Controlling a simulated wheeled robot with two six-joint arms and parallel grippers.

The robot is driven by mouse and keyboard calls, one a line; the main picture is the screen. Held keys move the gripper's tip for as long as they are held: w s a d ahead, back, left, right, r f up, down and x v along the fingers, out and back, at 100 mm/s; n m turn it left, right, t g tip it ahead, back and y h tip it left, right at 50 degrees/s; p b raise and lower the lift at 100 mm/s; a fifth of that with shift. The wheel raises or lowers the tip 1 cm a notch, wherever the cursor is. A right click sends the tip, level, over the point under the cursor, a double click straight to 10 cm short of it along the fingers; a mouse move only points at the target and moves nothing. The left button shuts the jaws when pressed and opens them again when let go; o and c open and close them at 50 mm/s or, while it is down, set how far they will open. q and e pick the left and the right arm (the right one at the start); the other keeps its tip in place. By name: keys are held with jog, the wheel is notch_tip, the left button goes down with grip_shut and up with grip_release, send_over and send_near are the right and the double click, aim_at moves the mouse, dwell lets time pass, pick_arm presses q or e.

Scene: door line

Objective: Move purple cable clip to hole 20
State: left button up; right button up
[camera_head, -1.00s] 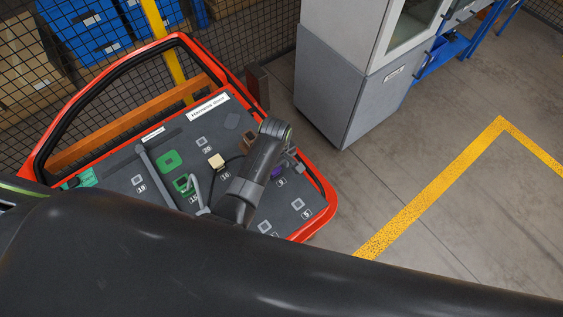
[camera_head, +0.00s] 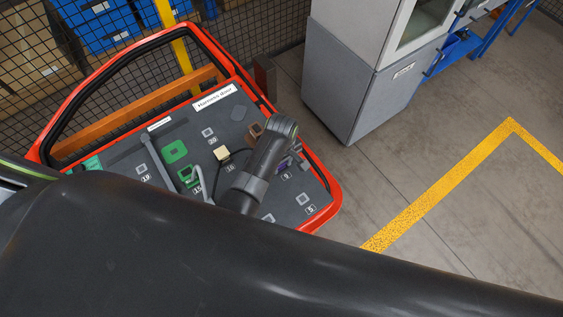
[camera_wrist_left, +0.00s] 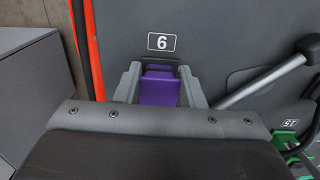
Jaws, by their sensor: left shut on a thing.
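The purple cable clip (camera_wrist_left: 160,90) is between the two grey fingers of my left gripper (camera_wrist_left: 160,92) in the left wrist view, close to the board. The gripper is shut on it. I cannot tell whether the clip is seated in or clear of the board. In the head view a bit of the clip (camera_head: 283,164) shows beside my left gripper (camera_head: 296,158), partly hidden by my arm. The label beside it reads 9 in the head view and 6 from the wrist. Hole 20 (camera_head: 208,132) is an empty-looking pale square left of the gripper. My right gripper is not in view.
The dark door board (camera_head: 185,125) has a red frame (camera_head: 326,180). A cream clip (camera_head: 221,153) with a black cable, a brown clip (camera_head: 256,130) and green clips (camera_head: 175,152) sit on it. A grey bar (camera_head: 157,160) crosses its left part. A grey cabinet (camera_head: 350,90) stands behind right.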

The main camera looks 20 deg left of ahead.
pick_arm(q)
grip_shut()
jog(key=shift+r+p, duration=0.3)
jog(key=shift+r, duration=0.1)
jog(key=o, duration=0.5)
grip_release()
grip_shut()
jog(key=shift+r+p, duration=0.35)
jog(key=shift+r, duration=2.45)
jog(key=shift+d+r, duration=0.15)
jog(key=shift+r, duration=0.55)
jog(key=shift+w, duration=0.15)
